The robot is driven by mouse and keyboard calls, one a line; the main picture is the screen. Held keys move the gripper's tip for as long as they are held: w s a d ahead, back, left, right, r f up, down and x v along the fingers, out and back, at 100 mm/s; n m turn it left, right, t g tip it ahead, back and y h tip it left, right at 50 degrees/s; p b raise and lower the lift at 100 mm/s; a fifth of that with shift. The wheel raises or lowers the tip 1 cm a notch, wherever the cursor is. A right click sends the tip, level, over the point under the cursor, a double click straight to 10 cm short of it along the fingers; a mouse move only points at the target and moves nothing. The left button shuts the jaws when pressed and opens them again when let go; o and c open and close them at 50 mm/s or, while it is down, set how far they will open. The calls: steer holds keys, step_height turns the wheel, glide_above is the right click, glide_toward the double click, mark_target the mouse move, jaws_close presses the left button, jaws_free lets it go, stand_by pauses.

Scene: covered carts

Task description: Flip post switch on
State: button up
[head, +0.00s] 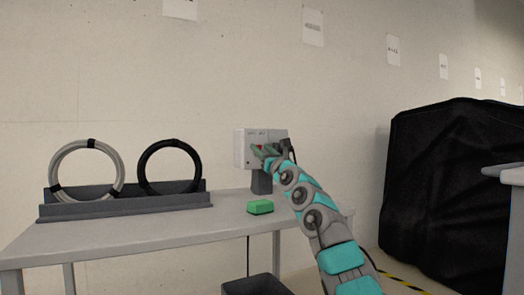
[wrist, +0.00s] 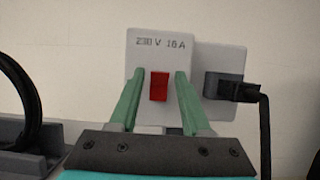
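The post switch is a red rocker (wrist: 159,86) on a light grey box (wrist: 147,45) marked "230 V 16 A". In the head view the box (head: 240,147) stands on a dark post (head: 261,183) at the back of the table. My gripper (wrist: 153,85) is open, its two green fingers reaching toward the box on either side of the red rocker. They appear apart from the rocker; whether they touch the box face I cannot tell. In the head view my gripper (head: 267,152) is at the box and partly hides its front. The rocker's on or off position is not clear.
A black plug (wrist: 233,87) with a cable sits in a grey socket beside the switch. A green block (head: 260,207) lies on the grey table (head: 150,235). A grey ring (head: 57,168) and a black ring (head: 146,164) stand in a rack. A black-covered cart (head: 450,180) is right.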

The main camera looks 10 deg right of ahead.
jaws_close()
steer(key=shift+r, duration=0.1)
stand_by(0.3)
steer(key=shift+a+r+g+p, duration=0.1)
steer(key=shift+g+p, duration=0.2)
steer(key=shift+p, duration=0.05)
steer(key=shift+g, duration=0.3)
steer(key=shift+h+p, duration=0.3)
steer(key=shift+o, duration=1.3)
jaws_free()
